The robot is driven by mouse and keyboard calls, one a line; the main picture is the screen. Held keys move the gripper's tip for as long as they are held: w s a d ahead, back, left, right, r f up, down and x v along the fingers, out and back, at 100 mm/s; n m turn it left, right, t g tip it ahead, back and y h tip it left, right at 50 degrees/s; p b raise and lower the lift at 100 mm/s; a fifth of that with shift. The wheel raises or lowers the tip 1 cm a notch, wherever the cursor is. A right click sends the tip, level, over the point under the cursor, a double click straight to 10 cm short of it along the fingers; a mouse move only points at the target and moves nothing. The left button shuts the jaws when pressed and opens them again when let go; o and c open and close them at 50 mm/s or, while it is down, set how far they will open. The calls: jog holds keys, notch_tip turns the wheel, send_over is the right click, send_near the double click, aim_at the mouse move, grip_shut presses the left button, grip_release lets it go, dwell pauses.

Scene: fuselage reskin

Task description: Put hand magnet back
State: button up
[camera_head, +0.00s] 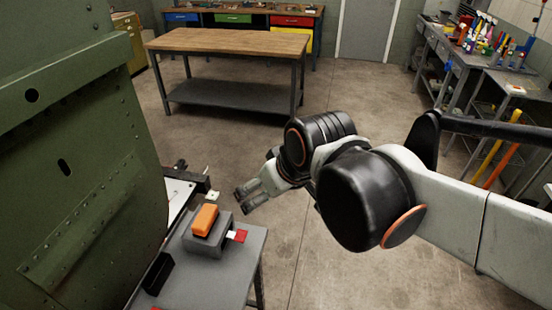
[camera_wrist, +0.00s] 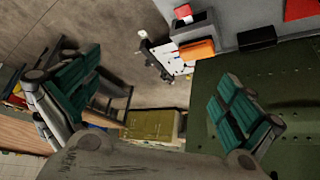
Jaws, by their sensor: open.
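An orange block (camera_head: 205,219), which looks like the hand magnet, sits on a dark grey block (camera_head: 209,243) on the small grey table (camera_head: 233,280). I cannot be sure that it is the magnet. In the wrist view the orange block (camera_wrist: 197,50) shows beside the grey block (camera_wrist: 192,27), beyond the fingers. My gripper (camera_head: 245,199) is open and empty, above and to the right of the block in the head view, apart from it. In the wrist view its green-padded fingers (camera_wrist: 160,98) stand wide apart with nothing between them.
A green riveted fuselage panel (camera_head: 85,150) rises close on the left. A black holder (camera_head: 158,273) and a red-and-white piece (camera_head: 237,236) are on the small table. A wooden workbench (camera_head: 230,42) stands behind. The floor between is clear.

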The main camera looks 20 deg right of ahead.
jog(key=s, duration=0.1)
jog(key=s+d+m, duration=0.2)
jog(key=shift+s+r+t+h, duration=0.15)
jog(key=shift+s+t+h, duration=0.25)
dwell(1.0)
